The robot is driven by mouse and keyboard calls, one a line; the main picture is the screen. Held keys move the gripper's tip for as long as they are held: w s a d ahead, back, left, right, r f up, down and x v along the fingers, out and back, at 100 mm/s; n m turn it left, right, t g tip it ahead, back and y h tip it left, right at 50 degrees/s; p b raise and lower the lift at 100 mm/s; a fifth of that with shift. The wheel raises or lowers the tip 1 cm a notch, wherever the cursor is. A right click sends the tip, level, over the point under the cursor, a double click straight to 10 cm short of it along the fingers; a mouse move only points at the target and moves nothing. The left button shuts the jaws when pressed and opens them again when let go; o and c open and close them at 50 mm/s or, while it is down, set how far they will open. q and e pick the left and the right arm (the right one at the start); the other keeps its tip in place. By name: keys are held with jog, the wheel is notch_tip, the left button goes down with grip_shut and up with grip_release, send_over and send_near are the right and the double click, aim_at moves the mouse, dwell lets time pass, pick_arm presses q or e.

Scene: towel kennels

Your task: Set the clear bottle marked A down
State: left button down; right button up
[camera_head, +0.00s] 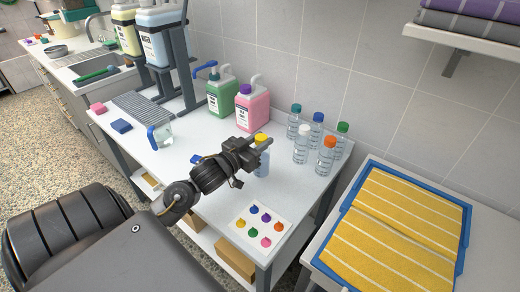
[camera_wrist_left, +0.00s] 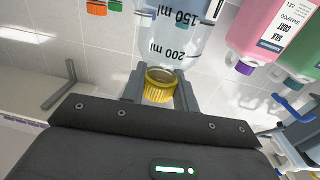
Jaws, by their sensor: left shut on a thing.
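My left gripper (camera_head: 262,146) is shut on the yellow cap (camera_wrist_left: 160,88) of a clear bottle (camera_head: 262,164). The bottle hangs upright below the fingers over the right part of the white table (camera_head: 205,172). I cannot tell whether its base touches the tabletop. In the left wrist view the clear bottle (camera_wrist_left: 180,38) shows 150 ml and 200 ml marks. No letter A is readable on it. My right gripper is not in view.
Several clear bottles with coloured caps, including a white-capped one (camera_head: 301,148) and an orange-capped one (camera_head: 326,158), stand behind to the right. Green (camera_head: 222,95) and pink (camera_head: 252,110) jugs stand farther back. A card with coloured spots (camera_head: 259,226) lies in front.

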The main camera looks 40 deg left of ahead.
pick_arm(q)
jog(key=shift+f, duration=1.7)
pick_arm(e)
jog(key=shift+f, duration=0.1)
pick_arm(q)
jog(key=c, duration=1.1)
grip_release()
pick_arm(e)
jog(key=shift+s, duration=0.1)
pick_arm(q)
jog(key=shift+s+a+b, duration=0.15)
jog(key=shift+s+b, duration=0.2)
jog(key=shift+s, duration=2.65)
jog(key=shift+s+a+b, duration=0.1)
jog(key=shift+s+b, duration=0.2)
jog(key=shift+s, duration=2.7)
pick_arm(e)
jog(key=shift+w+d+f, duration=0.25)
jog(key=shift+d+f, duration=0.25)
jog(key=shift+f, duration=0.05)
pick_arm(q)
jog(key=shift+s, duration=0.1)
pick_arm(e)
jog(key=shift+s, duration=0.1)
